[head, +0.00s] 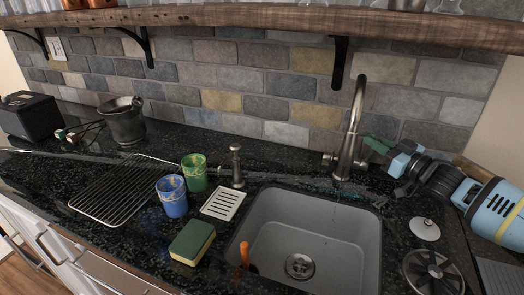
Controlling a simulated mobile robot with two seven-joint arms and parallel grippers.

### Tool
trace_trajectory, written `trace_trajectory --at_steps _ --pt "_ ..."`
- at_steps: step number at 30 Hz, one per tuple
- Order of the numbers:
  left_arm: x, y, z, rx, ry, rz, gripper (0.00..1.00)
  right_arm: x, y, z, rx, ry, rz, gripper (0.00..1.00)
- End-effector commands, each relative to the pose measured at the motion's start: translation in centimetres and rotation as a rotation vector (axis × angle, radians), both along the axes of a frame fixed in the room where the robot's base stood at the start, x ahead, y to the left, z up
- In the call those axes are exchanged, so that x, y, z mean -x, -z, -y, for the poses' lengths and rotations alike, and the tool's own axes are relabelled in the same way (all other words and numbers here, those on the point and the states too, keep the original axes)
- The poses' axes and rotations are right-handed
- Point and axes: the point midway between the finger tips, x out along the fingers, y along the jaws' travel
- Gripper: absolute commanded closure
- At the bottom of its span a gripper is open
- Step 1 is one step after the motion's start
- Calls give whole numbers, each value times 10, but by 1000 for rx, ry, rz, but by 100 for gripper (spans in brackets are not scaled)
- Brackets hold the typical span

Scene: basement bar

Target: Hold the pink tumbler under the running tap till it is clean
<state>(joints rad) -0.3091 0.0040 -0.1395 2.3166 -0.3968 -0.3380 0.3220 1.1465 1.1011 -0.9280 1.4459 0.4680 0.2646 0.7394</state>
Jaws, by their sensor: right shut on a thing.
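I cannot see a pink tumbler in the head view. The tap (355,115) is a tall curved metal spout behind the grey sink (268,225); whether water runs from it is too faint to tell. My right gripper (376,146) is close to the right of the tap, with dark green parts at its tip. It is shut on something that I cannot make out. A green tumbler (194,173) and a blue tumbler (172,197), both with yellowish marks, stand upright left of the sink. My left gripper is out of view.
A yellow-green sponge (192,242), a white slotted dish (223,204) and a soap pump (236,166) are left of the sink. A wire rack (122,187) lies farther left. A metal pot (124,122) stands behind it. The sink has a drain (299,266). A wooden shelf (260,18) hangs above.

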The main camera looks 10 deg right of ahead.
Motion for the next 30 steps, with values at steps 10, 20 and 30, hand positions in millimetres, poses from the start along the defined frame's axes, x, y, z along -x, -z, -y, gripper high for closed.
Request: trace_trajectory --at_steps 10,20,30 --pt "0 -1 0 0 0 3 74 0 0 0 -3 0 -1 71" --pt "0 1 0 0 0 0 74 8 3 4 -4 1 -4 71" --pt "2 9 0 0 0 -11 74 45 6 21 -1 0 -6 71"
